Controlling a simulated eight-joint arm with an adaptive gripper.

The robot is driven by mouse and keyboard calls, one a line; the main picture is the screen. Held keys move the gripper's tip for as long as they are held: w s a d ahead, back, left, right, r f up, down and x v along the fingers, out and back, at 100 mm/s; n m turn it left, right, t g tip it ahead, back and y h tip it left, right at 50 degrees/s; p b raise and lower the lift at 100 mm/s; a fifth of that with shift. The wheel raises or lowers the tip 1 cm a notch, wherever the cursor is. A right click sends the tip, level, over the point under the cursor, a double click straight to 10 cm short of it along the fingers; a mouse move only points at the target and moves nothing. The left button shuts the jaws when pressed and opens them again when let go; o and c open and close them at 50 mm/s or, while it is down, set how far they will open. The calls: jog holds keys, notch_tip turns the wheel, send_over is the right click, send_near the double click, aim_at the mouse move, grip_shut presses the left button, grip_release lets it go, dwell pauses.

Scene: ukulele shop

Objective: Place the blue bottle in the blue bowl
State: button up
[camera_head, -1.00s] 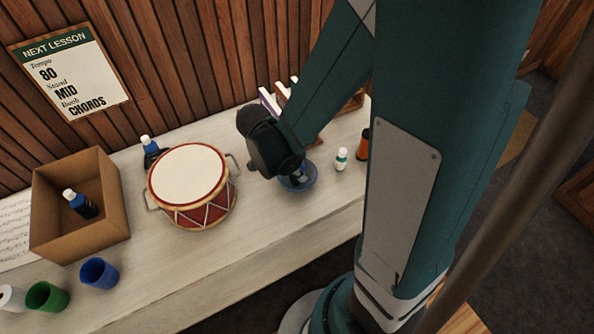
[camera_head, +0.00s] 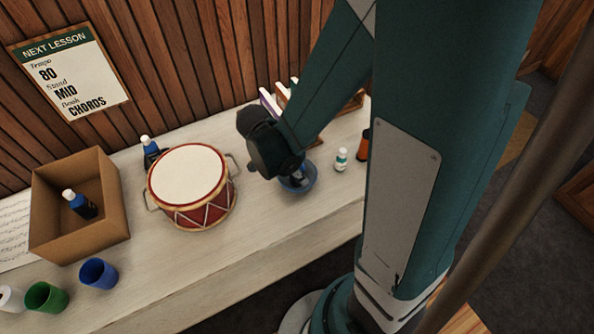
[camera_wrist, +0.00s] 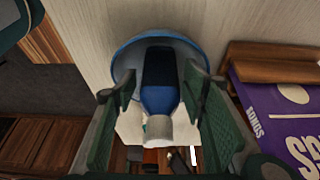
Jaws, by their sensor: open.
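The blue bowl (camera_head: 311,183) stands on the counter to the right of the drum, and its rim shows in the wrist view (camera_wrist: 128,58). A blue bottle (camera_wrist: 160,98) with a dark label and white cap is inside the bowl, cap toward the wrist camera. Whether its base is flat on the bowl's floor is hidden. My gripper (camera_wrist: 160,92) is open, with one finger on each side of the bottle. In the head view my gripper (camera_head: 293,168) is low over the bowl and hides most of the bottle.
The red drum (camera_head: 209,211) stands left of the bowl. A small green-labelled bottle (camera_head: 341,160) and an orange object (camera_head: 363,146) are close on the right.

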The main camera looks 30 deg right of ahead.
jog(key=shift+r, duration=0.15)
jog(key=p+v, duration=0.2)
jog(key=v, duration=1)
jog(key=shift+p, duration=0.4)
dwell(0.4)
jog(key=s+a+r+n+t+y, duration=0.1)
jog(key=s+r+n+t+y, duration=0.1)
jog(key=r+n, duration=0.5)
jog(key=s+a+r+n+t+y, duration=0.1)
jog(key=s+r+n+t+y, duration=0.1)
jog(key=r+n+t, duration=0.3)
notch_tip(320, 180, up, 4)
jog(key=s+n, duration=0.1)
jog(key=n, duration=0.5)
jog(key=shift+a+f, duration=0.15)
jog(key=shift+a, duration=0.1)
